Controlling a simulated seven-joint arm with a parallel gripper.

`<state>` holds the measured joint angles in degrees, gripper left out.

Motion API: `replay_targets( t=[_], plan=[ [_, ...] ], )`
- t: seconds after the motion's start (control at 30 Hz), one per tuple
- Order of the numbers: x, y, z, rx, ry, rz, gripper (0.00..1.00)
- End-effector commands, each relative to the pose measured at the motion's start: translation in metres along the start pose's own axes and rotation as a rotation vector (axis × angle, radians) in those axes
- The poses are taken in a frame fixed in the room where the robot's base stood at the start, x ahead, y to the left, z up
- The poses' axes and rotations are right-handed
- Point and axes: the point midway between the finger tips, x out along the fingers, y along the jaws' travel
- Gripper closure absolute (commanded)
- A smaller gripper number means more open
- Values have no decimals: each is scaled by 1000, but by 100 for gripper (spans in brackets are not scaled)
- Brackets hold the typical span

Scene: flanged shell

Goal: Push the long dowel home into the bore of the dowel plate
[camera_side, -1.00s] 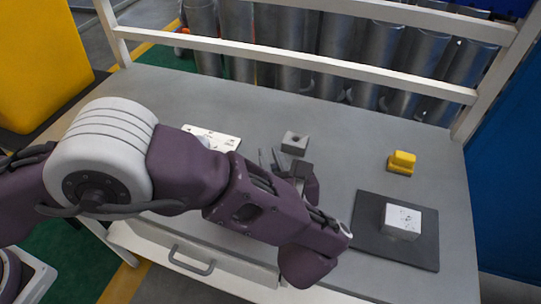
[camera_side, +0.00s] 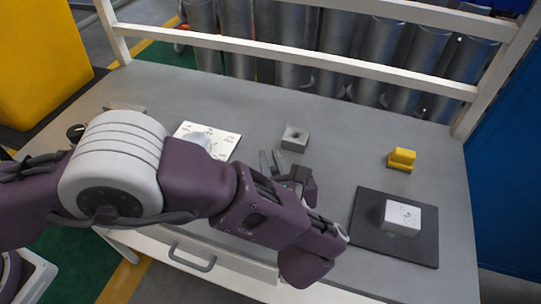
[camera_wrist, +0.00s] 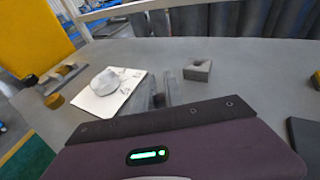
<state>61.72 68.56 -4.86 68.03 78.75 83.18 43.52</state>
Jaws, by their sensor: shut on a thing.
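A grey block with a dark round hole in its top (camera_side: 295,138), which looks like the dowel plate, stands on the table; it also shows in the wrist view (camera_wrist: 198,71). My gripper (camera_side: 272,160) is in front of it and slightly left, apart from it. In the wrist view my fingers (camera_wrist: 159,92) are close together, with a small dark piece (camera_wrist: 158,99) between them, which I take to be the long dowel. Its length and tip are mostly hidden by the fingers and the hand. The bore's inside cannot be made out.
A white printed board (camera_side: 222,144) with a pale rounded part (camera_wrist: 105,82) lies left of the block. On the right are a yellow block (camera_side: 401,160) and a white dotted block (camera_side: 401,219) on a dark mat (camera_side: 368,237). The table behind the grey block is clear.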

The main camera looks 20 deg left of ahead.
Motion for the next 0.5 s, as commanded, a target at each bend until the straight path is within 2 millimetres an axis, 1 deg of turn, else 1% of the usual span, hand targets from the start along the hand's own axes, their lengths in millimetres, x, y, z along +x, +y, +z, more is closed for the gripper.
replay_targets(
  t=[0.5],
  plan=[
    [4,0,-12,-2,-1,0,100]
  ],
)
